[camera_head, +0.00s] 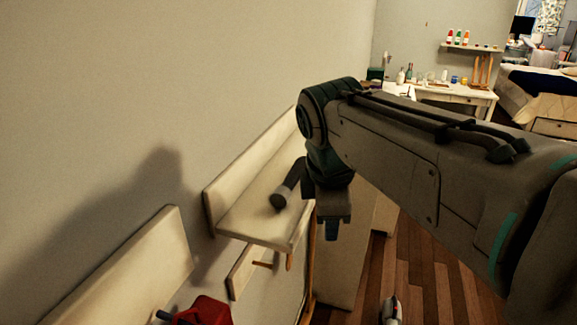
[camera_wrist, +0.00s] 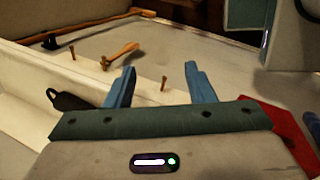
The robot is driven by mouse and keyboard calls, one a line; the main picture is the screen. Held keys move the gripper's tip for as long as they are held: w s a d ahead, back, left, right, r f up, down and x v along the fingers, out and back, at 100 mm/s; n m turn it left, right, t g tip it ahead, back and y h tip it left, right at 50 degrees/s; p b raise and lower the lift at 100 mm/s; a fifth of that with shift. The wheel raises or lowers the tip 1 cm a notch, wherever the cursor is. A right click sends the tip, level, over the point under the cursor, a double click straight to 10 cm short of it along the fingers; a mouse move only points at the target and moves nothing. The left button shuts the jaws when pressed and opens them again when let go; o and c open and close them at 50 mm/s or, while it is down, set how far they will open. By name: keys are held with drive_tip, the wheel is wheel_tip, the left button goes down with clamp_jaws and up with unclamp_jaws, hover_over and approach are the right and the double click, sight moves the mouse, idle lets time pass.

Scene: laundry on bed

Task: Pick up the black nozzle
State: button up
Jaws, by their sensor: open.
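The black nozzle (camera_head: 287,187) lies on the upper white wall shelf (camera_head: 245,212) in the head view, its rounded end toward the shelf's front. My gripper (camera_head: 333,232) is just to its right, pointing down by the shelf's end, and it is not around the nozzle. In the wrist view my gripper (camera_wrist: 160,70) is open, with two blue fingers apart and nothing between them. A dark piece that looks like the nozzle (camera_wrist: 68,100) shows left of the fingers, partly hidden by the gripper body.
Wooden pegs (camera_head: 263,265) stick out below the shelf. A red object (camera_head: 205,312) sits on a lower shelf (camera_head: 110,270). A white desk (camera_head: 440,96) with bottles and a bed (camera_head: 540,100) stand farther back.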

drive_tip(key=w+a+r+n+t+p, duration=0.1)
drive_tip(key=w+a+r+n, duration=0.1)
drive_tip(key=a+r+n, duration=0.4)
drive_tip(key=w+a+r+n+p, duration=0.1)
drive_tip(key=a+r+n+p, duration=0.15)
drive_tip(key=r+n, duration=0.55)
hover_over(288, 179)
drive_tip(key=s+a, duration=0.1)
drive_tip(key=s, duration=0.1)
drive_tip(key=shift+n+h, duration=0.3)
drive_tip(key=f, duration=0.7)
drive_tip(key=shift+s+b, duration=0.2)
drive_tip(key=shift+b, duration=0.2)
drive_tip(key=p+x, duration=0.1)
drive_tip(key=x, duration=0.4)
drive_tip(key=shift+w+d+f, duration=0.15)
drive_tip(key=shift+w+f, duration=0.05)
drive_tip(key=shift+f, duration=0.1)
clamp_jaws()
